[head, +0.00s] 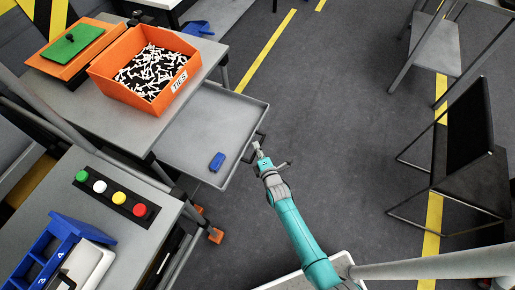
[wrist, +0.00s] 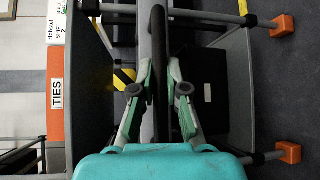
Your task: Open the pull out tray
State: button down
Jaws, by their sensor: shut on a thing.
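The grey pull-out tray (head: 205,125) extends well out from under the workbench top in the head view, with its inside exposed. A small blue object (head: 217,161) lies in it near the front corner. A dark bar handle (head: 258,137) is on the tray's outer edge. My gripper (head: 257,146) is at this handle. In the wrist view my gripper (wrist: 159,95) has its two fingers on either side of the dark handle bar (wrist: 158,50) and is shut on it. The exact finger contact is partly hidden.
An orange bin labelled TIES (head: 125,88) and a green-topped orange box (head: 72,45) stand on the bench. A button panel (head: 118,196) is on the nearer table. A chair (head: 465,150) stands at right. The floor between is clear.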

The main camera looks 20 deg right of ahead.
jog(key=shift+s+d, duration=0.35)
jog(key=c, duration=1.2)
grip_release()
jog(key=s, duration=0.4)
jog(key=s+r, duration=0.1)
jog(key=s, duration=0.6)
jog(key=shift+s+a+r, duration=0.1)
jog(key=shift+s+r, duration=0.25)
jog(key=shift+s, duration=0.05)
jog(key=shift+s, duration=0.1)
